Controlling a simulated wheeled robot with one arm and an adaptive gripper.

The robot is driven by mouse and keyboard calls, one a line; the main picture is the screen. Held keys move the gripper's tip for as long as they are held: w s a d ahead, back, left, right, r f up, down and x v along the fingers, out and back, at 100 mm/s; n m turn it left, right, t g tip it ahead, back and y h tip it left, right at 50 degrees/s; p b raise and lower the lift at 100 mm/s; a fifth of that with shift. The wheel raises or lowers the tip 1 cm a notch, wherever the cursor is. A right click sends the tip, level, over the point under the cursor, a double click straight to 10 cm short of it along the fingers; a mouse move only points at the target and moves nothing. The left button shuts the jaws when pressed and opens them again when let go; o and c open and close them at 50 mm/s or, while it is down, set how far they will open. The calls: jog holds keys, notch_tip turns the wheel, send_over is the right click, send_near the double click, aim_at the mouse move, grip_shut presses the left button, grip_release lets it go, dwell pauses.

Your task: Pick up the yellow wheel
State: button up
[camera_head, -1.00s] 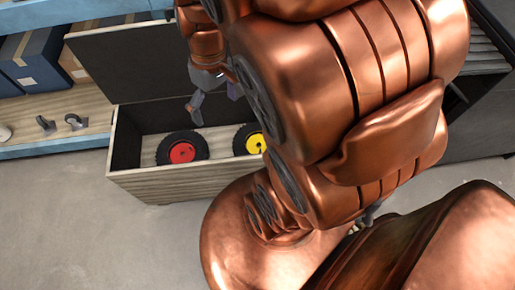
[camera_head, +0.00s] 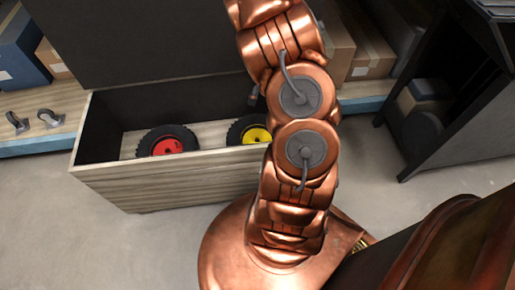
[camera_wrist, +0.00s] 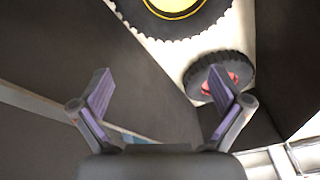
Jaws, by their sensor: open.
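The yellow wheel (camera_head: 256,134), a black knobbly tyre with a yellow hub, sits in an open wooden box (camera_head: 165,188); my arm hides its right part. In the wrist view the yellow wheel (camera_wrist: 172,12) is at the top, cut off by the frame edge. A wheel with a red hub (camera_head: 167,146) sits to its left in the box; it also shows in the wrist view (camera_wrist: 207,80). My gripper (camera_wrist: 162,95) is open in the wrist view, with nothing between its fingers, apart from the yellow wheel. My arm hides it in the head view.
The box's dark lid (camera_head: 150,45) stands raised behind it. A shelf behind carries cardboard boxes (camera_head: 365,50), a blue box (camera_head: 20,50) and small casters (camera_head: 48,118). A dark cabinet (camera_head: 465,130) stands at the right. The floor (camera_head: 100,240) in front is clear.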

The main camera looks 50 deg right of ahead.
jog(key=n+b, duration=0.1)
jog(key=b, duration=0.3)
send_over(264, 118)
jog(key=s, duration=0.2)
jog(key=shift+t, duration=0.3)
jog(key=f, duration=1.2)
jog(key=shift+w+d+f, duration=0.15)
jog(key=shift+w+f, duration=0.05)
jog(key=shift+f, duration=0.05)
jog(key=shift+d+b+x, duration=0.15)
jog(key=shift+b+x, duration=0.4)
jog(key=shift+x, duration=1.35)
jog(key=shift+d+b+x, duration=0.2)
jog(key=shift+b+x, duration=0.35)
jog(key=shift+x, duration=1.35)
jog(key=shift+c, duration=0.4)
jog(key=c, duration=1.8)
